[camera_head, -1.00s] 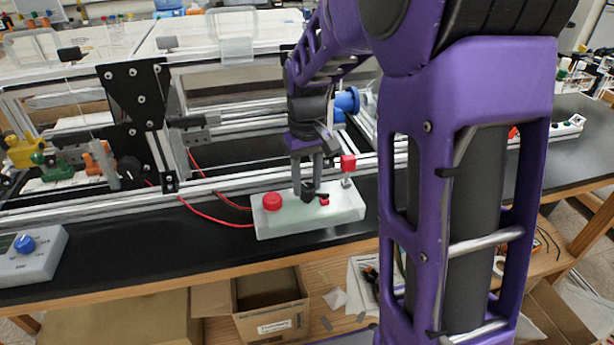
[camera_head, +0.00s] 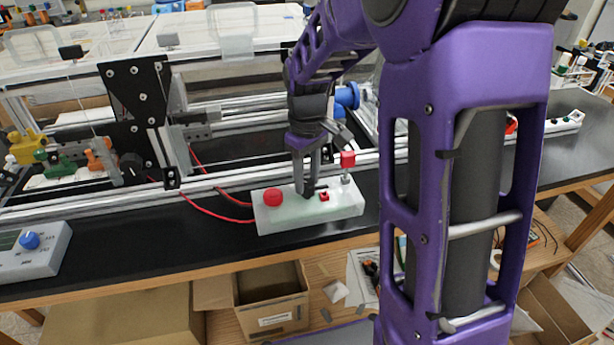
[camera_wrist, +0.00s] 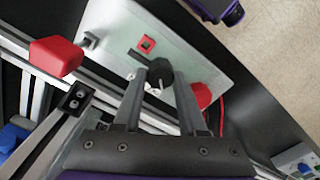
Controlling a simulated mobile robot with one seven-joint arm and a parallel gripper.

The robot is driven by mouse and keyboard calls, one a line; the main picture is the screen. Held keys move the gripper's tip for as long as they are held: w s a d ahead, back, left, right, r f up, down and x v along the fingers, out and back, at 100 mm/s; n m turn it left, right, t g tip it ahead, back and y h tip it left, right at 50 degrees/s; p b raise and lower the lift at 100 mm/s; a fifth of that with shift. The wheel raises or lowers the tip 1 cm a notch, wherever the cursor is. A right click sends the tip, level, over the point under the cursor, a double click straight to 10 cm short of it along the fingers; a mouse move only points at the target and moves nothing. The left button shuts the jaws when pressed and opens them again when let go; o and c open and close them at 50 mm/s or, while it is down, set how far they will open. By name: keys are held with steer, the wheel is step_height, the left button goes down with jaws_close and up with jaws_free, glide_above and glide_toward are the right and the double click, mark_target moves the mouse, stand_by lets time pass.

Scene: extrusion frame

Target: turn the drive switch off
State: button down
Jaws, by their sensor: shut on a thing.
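The drive switch looks to be the black knob (camera_wrist: 160,72) on top of a white control box (camera_head: 345,210). The box also carries a round red button (camera_head: 272,197) and a small red square (camera_head: 324,196). My gripper (camera_head: 308,188) points down at the knob from above. In the wrist view my gripper (camera_wrist: 158,80) has one finger on each side of the knob and is shut on it. A thin pale line shows on the knob's near side. In the head view the fingers hide much of the knob.
A red block (camera_head: 347,159) on a short post stands close to the right of my gripper. Aluminium rails (camera_head: 230,182) run behind the box. Red wires (camera_head: 205,213) lead to its left side. A blue-knobbed unit (camera_head: 45,262) sits at the far left.

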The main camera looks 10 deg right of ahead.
mark_target(307, 182)
steer(key=shift+c, duration=2.3)
jaws_free()
step_height(307, 182, up, 17)
steer(key=p, duration=0.2)
steer(key=shift+r, duration=0.2)
